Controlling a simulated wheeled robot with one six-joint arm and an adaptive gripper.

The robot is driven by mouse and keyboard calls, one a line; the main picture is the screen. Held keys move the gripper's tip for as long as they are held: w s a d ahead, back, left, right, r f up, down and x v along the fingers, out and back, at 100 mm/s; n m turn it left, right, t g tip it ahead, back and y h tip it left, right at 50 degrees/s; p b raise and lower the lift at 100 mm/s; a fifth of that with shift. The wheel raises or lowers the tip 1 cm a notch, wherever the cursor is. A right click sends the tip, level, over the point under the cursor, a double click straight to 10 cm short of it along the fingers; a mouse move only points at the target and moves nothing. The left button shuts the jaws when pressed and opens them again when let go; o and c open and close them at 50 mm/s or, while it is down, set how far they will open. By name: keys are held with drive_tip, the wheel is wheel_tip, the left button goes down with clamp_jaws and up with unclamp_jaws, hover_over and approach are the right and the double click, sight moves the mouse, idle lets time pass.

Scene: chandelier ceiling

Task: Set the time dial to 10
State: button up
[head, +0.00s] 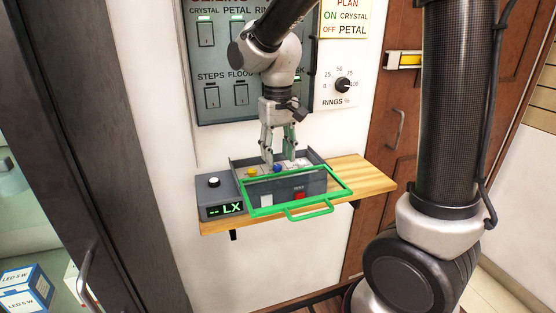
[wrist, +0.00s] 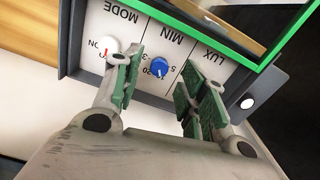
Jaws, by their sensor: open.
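The time dial is a small blue knob (wrist: 159,67) under the label MIN on the grey control box (wrist: 170,50). In the wrist view the panel is upside down, with a 20 and part of a 5 readable near the knob; I cannot clearly read its pointer. It also shows in the head view (head: 277,168). My gripper (wrist: 160,84) is open, with green-padded fingers apart on either side of the blue knob in the picture. I see no contact with it. In the head view my gripper (head: 277,155) points down over the box.
A white and red MODE knob (wrist: 107,49) is close to my left finger. A yellow knob (head: 251,171) sits on the other side. A green frame with a handle (head: 310,209) is at the box's front.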

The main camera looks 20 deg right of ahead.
sight(278, 166)
wheel_tip(278, 166, up, 9)
drive_tip(key=shift+r, duration=0.2)
idle(0.4)
drive_tip(key=s+d+f+m+t, duration=0.1)
drive_tip(key=s+d+t, duration=0.3)
drive_tip(key=s+d, duration=1.1)
drive_tip(key=s, duration=0.3)
drive_tip(key=shift+s+f, duration=0.3)
drive_tip(key=shift+s, duration=0.1)
